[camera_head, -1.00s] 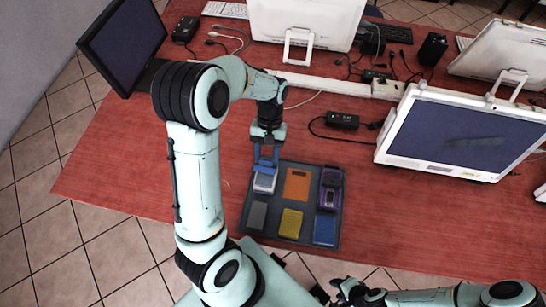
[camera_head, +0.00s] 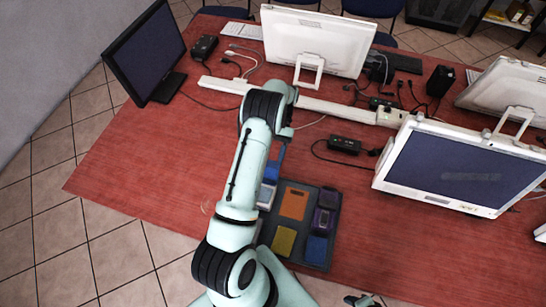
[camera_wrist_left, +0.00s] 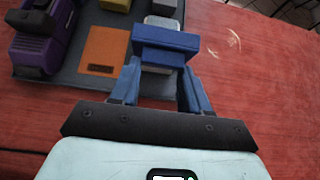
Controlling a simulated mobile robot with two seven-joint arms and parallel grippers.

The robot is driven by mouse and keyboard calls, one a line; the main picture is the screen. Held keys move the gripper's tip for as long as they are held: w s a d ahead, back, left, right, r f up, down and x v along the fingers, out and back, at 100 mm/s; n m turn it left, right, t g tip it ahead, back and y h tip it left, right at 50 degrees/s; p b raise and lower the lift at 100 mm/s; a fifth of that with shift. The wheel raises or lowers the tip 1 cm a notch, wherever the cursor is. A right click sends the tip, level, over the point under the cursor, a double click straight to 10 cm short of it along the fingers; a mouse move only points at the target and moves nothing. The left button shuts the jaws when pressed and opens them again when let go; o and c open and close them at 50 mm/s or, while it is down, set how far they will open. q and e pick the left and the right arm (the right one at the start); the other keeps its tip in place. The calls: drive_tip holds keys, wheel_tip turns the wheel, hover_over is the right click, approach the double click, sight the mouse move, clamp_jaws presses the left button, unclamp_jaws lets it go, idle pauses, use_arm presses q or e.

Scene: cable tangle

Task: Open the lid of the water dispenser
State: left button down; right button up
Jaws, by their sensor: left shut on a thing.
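No water dispenser can be made out in these views. My left gripper (camera_head: 274,166) has blue fingers and reaches down at the back left corner of a dark grey tray (camera_head: 293,224). In the left wrist view the gripper (camera_wrist_left: 163,50) is shut around a pale grey device (camera_wrist_left: 163,24). A blue block crosses the device; I cannot tell whether it is fingertips or part of the device. The device also shows in the head view (camera_head: 266,195), partly behind my arm. My right gripper (camera_head: 362,300) only just shows at the bottom edge, its jaws unclear.
The tray holds an orange card (camera_head: 294,203), a purple device (camera_head: 323,222), a yellow block (camera_head: 284,240) and a blue block (camera_head: 317,248). A black adapter (camera_head: 344,145), monitors (camera_head: 460,168) and cables crowd the back and right. The red table (camera_head: 150,165) is clear on the left.

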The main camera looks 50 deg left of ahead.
use_arm(q)
drive_tip(key=shift+w+a+f+g+h, duration=0.2)
drive_tip(key=shift+w+f+g+h, duration=0.15)
drive_tip(key=shift+f+g, duration=0.3)
drive_tip(key=c, duration=0.5)
unclamp_jaws()
drive_tip(key=shift+r, duration=0.1)
